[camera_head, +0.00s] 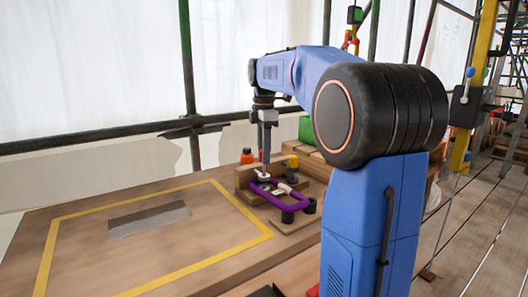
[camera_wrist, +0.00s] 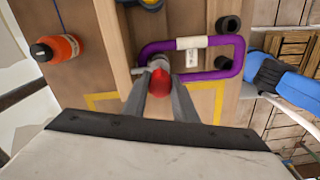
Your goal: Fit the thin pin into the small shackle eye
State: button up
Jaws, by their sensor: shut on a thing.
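My gripper (camera_wrist: 160,84) points down at the wooden fixture and is shut on a red-ended piece (camera_wrist: 160,82), which seems to be the thin pin. Only its red end shows clearly; its shaft is hidden. A small grey metal part (camera_wrist: 154,61), perhaps the shackle eye, lies just beyond the fingertips, at the left end of a purple loop (camera_wrist: 208,74). I cannot tell whether the pin is in the eye. In the head view, my gripper (camera_head: 265,160) is just above the small metal part (camera_head: 262,174), beside the purple loop (camera_head: 270,199).
Two black cylinders (camera_head: 287,217) (camera_head: 309,206) stand by the purple loop. A white tag (camera_wrist: 192,57) hangs on the loop. An orange bottle (camera_wrist: 56,48) stands to the left. Wooden blocks rise behind. The yellow-bordered table area (camera_head: 90,255) is mostly clear around a grey plate (camera_head: 150,219).

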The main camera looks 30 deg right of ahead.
aim_at(264, 166)
jog(key=shift+f, duration=2.55)
jog(key=o, duration=1.1)
jog(key=shift+o, duration=0.2)
jog(key=shift+r, duration=0.1)
notch_tip(264, 166, up, 17)
jog(key=shift+r, duration=0.1)
